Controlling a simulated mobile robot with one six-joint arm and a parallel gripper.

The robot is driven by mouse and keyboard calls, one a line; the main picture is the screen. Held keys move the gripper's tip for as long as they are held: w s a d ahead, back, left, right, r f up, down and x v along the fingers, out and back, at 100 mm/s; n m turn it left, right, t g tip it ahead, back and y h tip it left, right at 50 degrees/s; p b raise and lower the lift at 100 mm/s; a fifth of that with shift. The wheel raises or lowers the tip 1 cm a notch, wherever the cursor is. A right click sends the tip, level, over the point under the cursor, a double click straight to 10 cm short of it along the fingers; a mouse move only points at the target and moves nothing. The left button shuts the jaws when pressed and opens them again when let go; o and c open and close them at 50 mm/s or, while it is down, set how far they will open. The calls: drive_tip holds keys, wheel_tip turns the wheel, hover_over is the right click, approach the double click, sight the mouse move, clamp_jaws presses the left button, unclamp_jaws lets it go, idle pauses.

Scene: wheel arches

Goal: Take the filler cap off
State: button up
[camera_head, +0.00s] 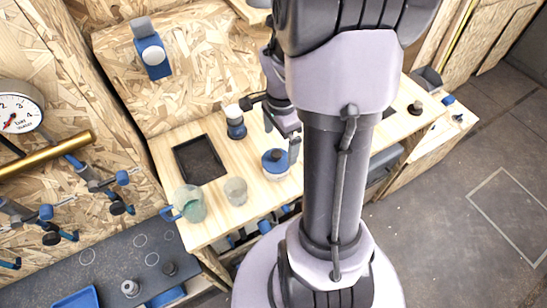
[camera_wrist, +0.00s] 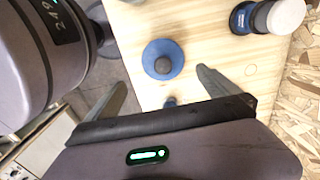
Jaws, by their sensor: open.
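The likely filler cap (camera_head: 275,157) is a round blue lid with a dark knob, on a pale round vessel on the wooden bench. In the wrist view the blue disc (camera_wrist: 154,69) and its knob lie just beyond my fingertips, between their lines. My gripper (camera_head: 282,139) is above and close to the cap, fingers apart and empty. Its two grey fingers also show in the wrist view (camera_wrist: 162,77). I cannot tell the exact height gap, and no contact is visible.
A clear cup (camera_head: 236,190), a jug (camera_head: 190,204) and a dark tray (camera_head: 177,150) are to the left. Bare bench lies around the cap.

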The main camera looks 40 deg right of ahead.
sight(278, 152)
drive_tip(key=shift+s+f, duration=0.1)
drive_tip(key=shift+f, duration=0.8)
drive_tip(key=f, duration=0.2)
drive_tip(key=f+b, duration=0.1)
drive_tip(key=f, duration=0.1)
drive_tip(key=w+f+b, duration=0.1)
drive_tip(key=shift+f, duration=0.4)
drive_tip(key=shift+r, duration=0.1)
drive_tip(key=c, duration=1.3)
drive_tip(key=shift+r, duration=0.1)
